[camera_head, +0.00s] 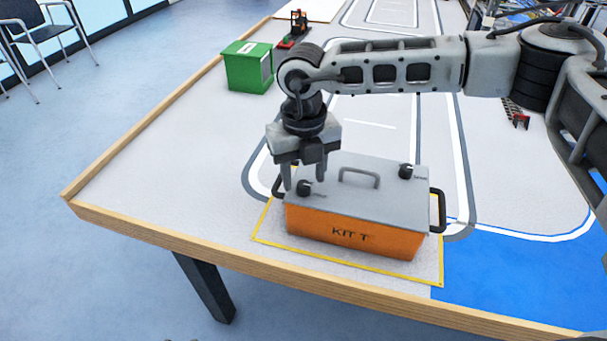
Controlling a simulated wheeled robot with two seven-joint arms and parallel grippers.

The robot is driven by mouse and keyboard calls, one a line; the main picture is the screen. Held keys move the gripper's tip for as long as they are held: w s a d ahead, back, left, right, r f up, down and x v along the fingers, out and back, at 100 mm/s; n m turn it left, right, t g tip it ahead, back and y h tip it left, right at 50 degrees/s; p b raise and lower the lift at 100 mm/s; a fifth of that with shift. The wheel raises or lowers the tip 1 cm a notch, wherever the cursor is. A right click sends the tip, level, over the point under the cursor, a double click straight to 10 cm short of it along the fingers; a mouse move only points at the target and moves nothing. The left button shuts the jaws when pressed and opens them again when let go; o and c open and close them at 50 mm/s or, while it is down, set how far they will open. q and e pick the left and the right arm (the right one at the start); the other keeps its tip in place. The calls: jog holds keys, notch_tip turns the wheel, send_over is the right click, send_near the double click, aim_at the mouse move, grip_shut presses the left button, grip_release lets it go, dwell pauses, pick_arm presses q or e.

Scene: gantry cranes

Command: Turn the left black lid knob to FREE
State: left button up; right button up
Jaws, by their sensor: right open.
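An orange case marked "KIT T" (350,232) with a grey lid (343,207) stands on the table inside a yellow outline. The left black lid knob (304,188) sits at the lid's near left. A second black knob (406,171) is at the lid's far right. Small marks beside the knobs are too small to read. My right gripper (304,183) points down with its fingers open at the left knob. I cannot tell whether the fingers touch the knob. My left gripper is not in view.
A grey handle (359,177) stands up mid-lid. Black side handles, the right one (438,211) clearest, stick out from the case. A green box (248,66) stands at the back left. The wooden table edge (190,243) runs close in front. The table left of the case is clear.

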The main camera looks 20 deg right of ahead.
jog(key=shift+f, duration=0.8)
jog(key=c, duration=1)
